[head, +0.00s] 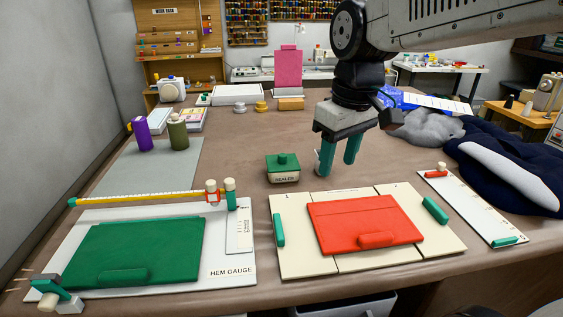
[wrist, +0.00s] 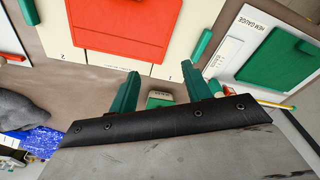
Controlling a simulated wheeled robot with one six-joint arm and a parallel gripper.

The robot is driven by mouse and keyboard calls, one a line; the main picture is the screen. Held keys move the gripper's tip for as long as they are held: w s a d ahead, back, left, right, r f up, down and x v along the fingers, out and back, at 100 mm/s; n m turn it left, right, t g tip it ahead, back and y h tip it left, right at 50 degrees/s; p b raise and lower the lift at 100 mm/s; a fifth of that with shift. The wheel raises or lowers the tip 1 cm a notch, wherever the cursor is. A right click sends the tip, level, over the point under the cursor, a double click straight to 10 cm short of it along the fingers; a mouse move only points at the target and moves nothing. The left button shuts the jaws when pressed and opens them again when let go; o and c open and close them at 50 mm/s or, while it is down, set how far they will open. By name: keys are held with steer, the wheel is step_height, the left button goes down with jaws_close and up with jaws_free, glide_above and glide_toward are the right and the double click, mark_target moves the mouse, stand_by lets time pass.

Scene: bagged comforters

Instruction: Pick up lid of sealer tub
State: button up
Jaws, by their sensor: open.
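The sealer tub (head: 284,177) is a small cream box labelled SEALER, upright on the brown table. My gripper (head: 337,168) has green fingers, pointing down and spread apart with nothing held. In the head view it hangs just right of the tub, apart from it. In the wrist view, the tub's lid (wrist: 160,99) shows low between the fingers (wrist: 160,72), partly hidden by the gripper's dark edge.
In front lie a red bag (head: 366,222) on a cream board and a green bag (head: 135,250) on the hem gauge board (head: 234,283). Dark blue bedding (head: 510,165) lies right.

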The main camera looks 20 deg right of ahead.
steer(key=w+n, duration=0.3)
steer(key=w, duration=1.1)
steer(key=n, duration=0.2)
glide_toward(282, 154)
steer(key=shift+n+y, duration=0.3)
steer(key=f, duration=0.8)
steer(key=shift+w+a+f, duration=0.1)
steer(key=shift+w+f, duration=0.25)
steer(key=shift+f, duration=0.05)
jaws_close()
